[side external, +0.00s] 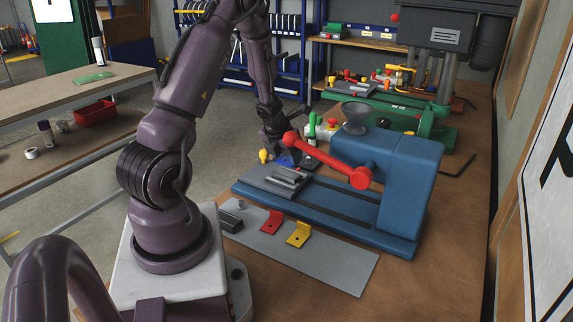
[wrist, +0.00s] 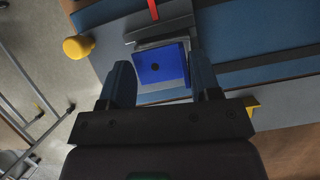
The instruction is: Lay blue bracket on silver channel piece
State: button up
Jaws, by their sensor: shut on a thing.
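The silver channel piece (wrist: 167,32) lies partly under and beyond the bracket in that view. In the side view the channel piece (side external: 287,178) lies on the grey bed of the blue machine. My gripper (side external: 279,153) is at its far end, with the blue bracket (side external: 285,161) low beside the channel. I cannot tell whether bracket and channel touch.
The blue machine (side external: 402,180) has a red lever (side external: 325,160) reaching over the bed close to my gripper. A yellow knob (side external: 263,155) stands left of it. A red bracket (side external: 271,222) and a yellow bracket (side external: 298,234) lie on a grey plate (side external: 340,270) in front.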

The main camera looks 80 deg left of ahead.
aim_at(286, 162)
jog(key=shift+f, duration=1.65)
grip_shut()
jog(key=o, duration=0.9)
grip_release()
jog(key=v, duration=1.2)
